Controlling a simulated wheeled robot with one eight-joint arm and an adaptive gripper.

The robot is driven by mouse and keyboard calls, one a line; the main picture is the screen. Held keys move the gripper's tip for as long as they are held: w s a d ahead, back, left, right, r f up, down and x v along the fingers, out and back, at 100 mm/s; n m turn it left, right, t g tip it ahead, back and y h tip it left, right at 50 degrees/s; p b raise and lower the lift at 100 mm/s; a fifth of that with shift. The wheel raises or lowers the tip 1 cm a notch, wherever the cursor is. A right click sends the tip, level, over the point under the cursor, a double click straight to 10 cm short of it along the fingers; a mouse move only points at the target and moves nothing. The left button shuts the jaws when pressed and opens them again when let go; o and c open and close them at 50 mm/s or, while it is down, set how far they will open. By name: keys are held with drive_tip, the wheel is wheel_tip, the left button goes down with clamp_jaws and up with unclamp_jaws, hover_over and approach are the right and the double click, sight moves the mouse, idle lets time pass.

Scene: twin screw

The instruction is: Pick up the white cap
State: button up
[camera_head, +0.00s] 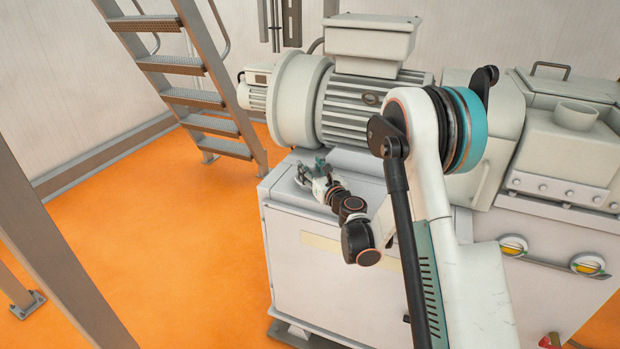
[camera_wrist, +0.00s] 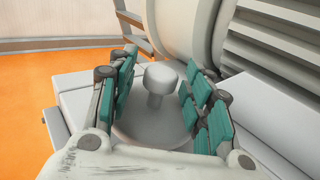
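The white cap (camera_wrist: 160,76) shows in the wrist view as a round knob on a short stem above a wide pale disc, upright on the top of the machine cabinet. My gripper (camera_wrist: 158,88) is open, with teal-padded fingers to the left and right of the knob. Gaps show between the knob and the pads. The near part of the disc is hidden by my gripper's body. In the head view my gripper (camera_head: 311,168) is small, low over the cabinet's left end, and the cap is hard to make out there.
The white cabinet (camera_head: 330,270) carries a large ribbed motor (camera_head: 365,105) just behind my gripper. A grey metal stair (camera_head: 195,95) stands to the left on the orange floor (camera_head: 150,230). Hoppers and machine housings (camera_head: 565,150) fill the right side.

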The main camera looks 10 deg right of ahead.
clamp_jaws()
